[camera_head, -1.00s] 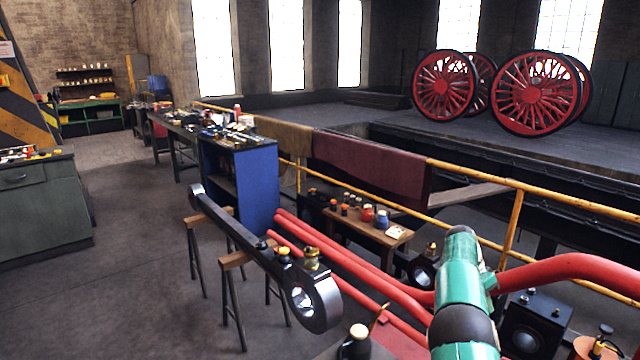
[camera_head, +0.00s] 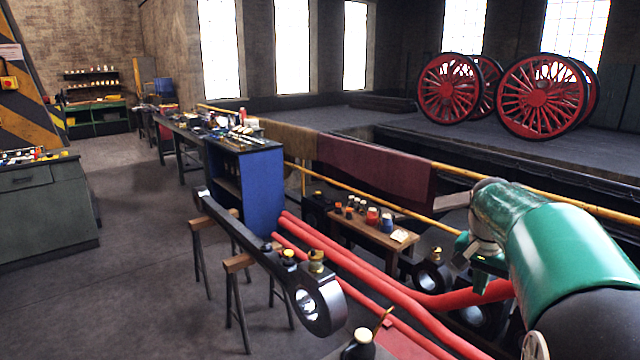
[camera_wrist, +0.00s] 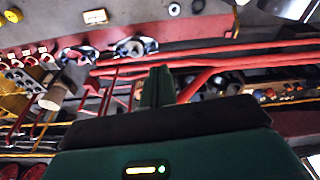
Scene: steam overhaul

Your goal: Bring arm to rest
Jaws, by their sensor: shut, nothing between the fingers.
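My arm (camera_head: 560,250), green and black, fills the lower right of the head view and reaches over the red pipes and the yellow railing. In the wrist view my gripper (camera_wrist: 158,88) points up from a dark green body with a lit strip. Its green fingers are together, with nothing seen between them. It appears apart from the things around it, though its distance from the pipes behind it is hard to judge.
A dark connecting rod (camera_head: 270,258) lies on wooden trestles. Red pipes (camera_head: 345,268) run beside it. A small bench (camera_head: 375,235) holds jars and cans. A blue cabinet (camera_head: 262,190) and yellow railing (camera_head: 545,186) stand behind. The floor (camera_head: 110,300) at left is clear.

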